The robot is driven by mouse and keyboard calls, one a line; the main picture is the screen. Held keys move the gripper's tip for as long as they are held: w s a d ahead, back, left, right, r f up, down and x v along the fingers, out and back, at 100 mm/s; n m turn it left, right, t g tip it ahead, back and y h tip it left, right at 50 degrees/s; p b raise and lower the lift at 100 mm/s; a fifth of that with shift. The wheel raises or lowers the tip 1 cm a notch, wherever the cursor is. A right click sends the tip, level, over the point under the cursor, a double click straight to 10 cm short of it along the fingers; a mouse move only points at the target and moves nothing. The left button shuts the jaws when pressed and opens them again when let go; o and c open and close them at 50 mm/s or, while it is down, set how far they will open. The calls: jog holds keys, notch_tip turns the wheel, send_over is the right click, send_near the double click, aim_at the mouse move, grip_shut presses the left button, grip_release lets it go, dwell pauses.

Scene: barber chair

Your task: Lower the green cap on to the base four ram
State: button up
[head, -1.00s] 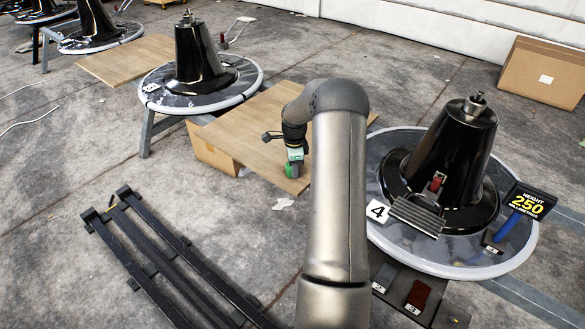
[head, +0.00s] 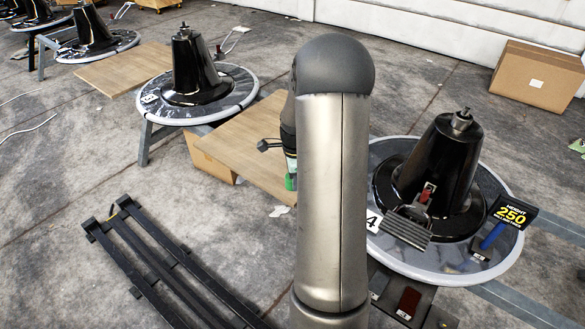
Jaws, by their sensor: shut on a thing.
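The green cap (head: 291,182) is at the lower end of my gripper (head: 290,172), which is shut on it. Both are left of my upright arm link, which hides part of them. They appear in front of a wooden board. Base four (head: 437,165) is the glossy black cone on the round table at the right, beside a card marked 4 (head: 372,221). Its ram (head: 461,119) is the short metal stub on top, with no cap on it. The cap is well to the left of this ram, apart from it.
A footrest (head: 406,228) sticks out from base four's front. A sign reading 250 (head: 513,214) stands on the table's (head: 462,274) right side. Another black base (head: 194,70) stands on a round table at back left. Dark rails (head: 160,255) lie at lower left.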

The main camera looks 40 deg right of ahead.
notch_tip(320, 180, up, 9)
jog(key=s+a+p, duration=0.1)
jog(key=p, duration=0.5)
jog(key=shift+s, duration=0.35)
